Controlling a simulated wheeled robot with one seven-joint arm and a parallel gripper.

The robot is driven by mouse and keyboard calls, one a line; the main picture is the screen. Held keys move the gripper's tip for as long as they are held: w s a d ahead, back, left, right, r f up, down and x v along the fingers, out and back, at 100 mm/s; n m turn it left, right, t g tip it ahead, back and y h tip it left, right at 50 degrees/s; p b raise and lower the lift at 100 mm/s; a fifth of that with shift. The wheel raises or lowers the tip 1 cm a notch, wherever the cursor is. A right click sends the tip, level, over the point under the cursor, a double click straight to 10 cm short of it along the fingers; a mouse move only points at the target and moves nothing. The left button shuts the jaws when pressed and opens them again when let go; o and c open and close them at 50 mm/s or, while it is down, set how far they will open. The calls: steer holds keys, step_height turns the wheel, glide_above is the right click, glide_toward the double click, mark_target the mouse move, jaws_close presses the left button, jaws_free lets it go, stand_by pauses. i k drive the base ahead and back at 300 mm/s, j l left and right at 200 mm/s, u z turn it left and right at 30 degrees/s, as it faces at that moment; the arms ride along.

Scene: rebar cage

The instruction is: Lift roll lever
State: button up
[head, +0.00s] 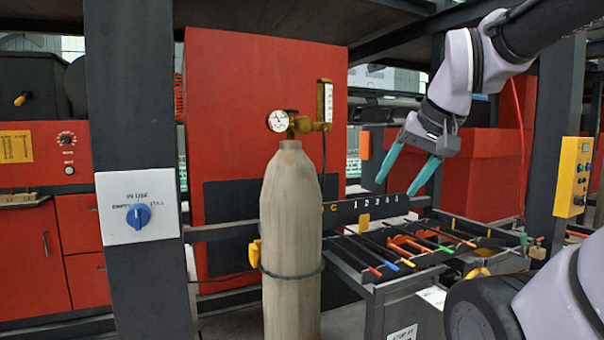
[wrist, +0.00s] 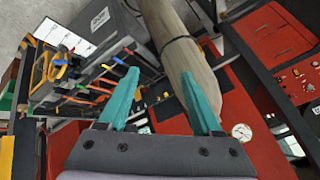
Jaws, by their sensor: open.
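My gripper (head: 396,188) is open and empty, in the air above a dark rack (head: 350,285). Its two teal fingers point down and to the left in the head view. In the wrist view the gripper (wrist: 160,73) has its fingers wide apart with nothing between them. I cannot tell which part is the roll lever.
A tall beige gas cylinder (head: 290,225) with a gauge (head: 278,121) stands left of the rack. A dark post (head: 130,80) carries a white panel with a blue knob (head: 138,215). A yellow control box (head: 573,175) is at right. A red cabinet (head: 230,120) stands behind.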

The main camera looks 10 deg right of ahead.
mark_target(19, 101)
steer(key=k+j, duration=0.15)
steer(key=j, duration=0.25)
steer(key=k+j, duration=0.1)
steer(key=j, duration=0.25)
steer(key=k+j+u, duration=0.1)
steer(key=j, duration=0.3)
steer(key=k+j, duration=0.15)
steer(key=j, duration=0.25)
steer(key=k+j, duration=0.15)
steer(key=j, duration=0.25)
steer(key=i+j+u, duration=0.1)
steer(key=j, duration=0.3)
steer(key=i+j, duration=0.15)
steer(key=j, duration=0.2)
steer(key=i+j+u, duration=0.15)
steer(key=j, duration=0.25)
steer(key=i+j, duration=0.1)
steer(key=j, duration=0.25)
steer(key=i+j+u, duration=0.1)
steer(key=i+j, duration=0.15)
steer(key=i, duration=0.2)
steer(key=i+j, duration=0.25)
steer(key=i, duration=0.15)
steer(key=i+j+u, duration=0.15)
steer(key=i, duration=0.3)
steer(key=j, duration=0.1)
